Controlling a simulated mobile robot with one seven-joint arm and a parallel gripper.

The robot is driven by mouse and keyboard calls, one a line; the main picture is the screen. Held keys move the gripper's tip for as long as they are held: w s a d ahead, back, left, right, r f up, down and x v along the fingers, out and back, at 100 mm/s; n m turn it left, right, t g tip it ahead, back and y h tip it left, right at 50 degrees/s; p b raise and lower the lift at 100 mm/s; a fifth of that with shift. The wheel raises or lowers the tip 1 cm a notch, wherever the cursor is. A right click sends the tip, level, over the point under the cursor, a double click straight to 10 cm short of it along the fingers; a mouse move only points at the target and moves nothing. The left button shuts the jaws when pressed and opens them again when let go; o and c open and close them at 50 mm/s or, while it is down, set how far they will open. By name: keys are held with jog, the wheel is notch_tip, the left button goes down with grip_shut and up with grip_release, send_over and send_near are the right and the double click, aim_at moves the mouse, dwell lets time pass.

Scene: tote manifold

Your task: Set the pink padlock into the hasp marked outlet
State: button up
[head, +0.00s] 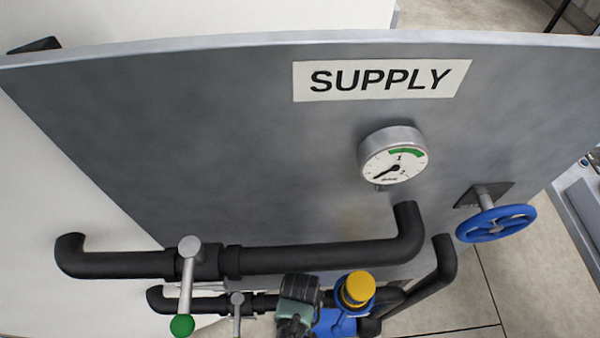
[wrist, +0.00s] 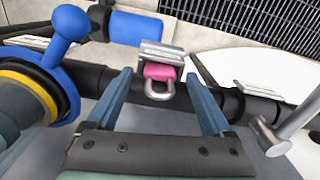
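The pink padlock (wrist: 160,72) shows in the wrist view, its grey shackle towards me. Its body touches or sits in a small metal bracket (wrist: 162,53); I cannot tell how they are joined. My gripper (wrist: 157,77) is open, with one finger on each side of the padlock and a visible gap on both sides. In the head view, a green-grey part of my arm's end shows at the bottom, but the fingers and padlock cannot be made out there. No marking reading outlet is legible in either view.
A panel (head: 230,130) carries a SUPPLY sign (head: 380,80), a gauge (head: 394,158) and a blue handwheel (head: 496,223). Black pipes (head: 320,258) run below. A green-knobbed lever (head: 187,285) and a yellow-capped blue valve (head: 357,290) flank my arm's end closely.

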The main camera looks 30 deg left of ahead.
notch_tip(320, 180, up, 13)
jog(key=p, duration=0.2)
dwell(0.6)
